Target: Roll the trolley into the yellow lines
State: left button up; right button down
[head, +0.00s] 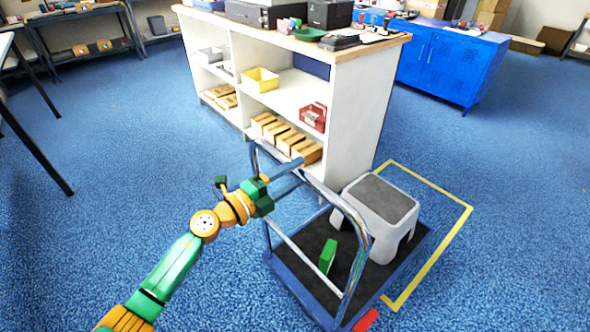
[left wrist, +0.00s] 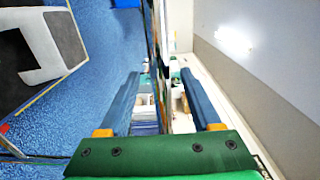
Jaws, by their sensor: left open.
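The trolley (head: 318,298) has a dark deck, a blue rim and a metal push handle (head: 333,196). It stands beside the white shelf unit, with its right part overlapping the yellow lines (head: 438,258) on the floor. My left gripper (head: 300,170) is open at the handle's upper bar. In the left wrist view, a bar (left wrist: 157,50) runs between the open fingers (left wrist: 158,95); contact cannot be told. The right gripper is not in view.
A white shelf unit (head: 352,115) with boxes and bins stands close behind the trolley. A blue cabinet (head: 440,62) is at the back right. A red piece (head: 366,320) lies by the trolley's near corner. Blue floor is clear at the right and left.

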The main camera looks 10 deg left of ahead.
pick_arm(q)
jog(key=shift+x, duration=1.1)
jog(key=shift+s, duration=0.1)
jog(key=shift+c, duration=0.2)
grip_shut()
jog(key=shift+s+f, duration=0.1)
jog(key=shift+f, duration=0.1)
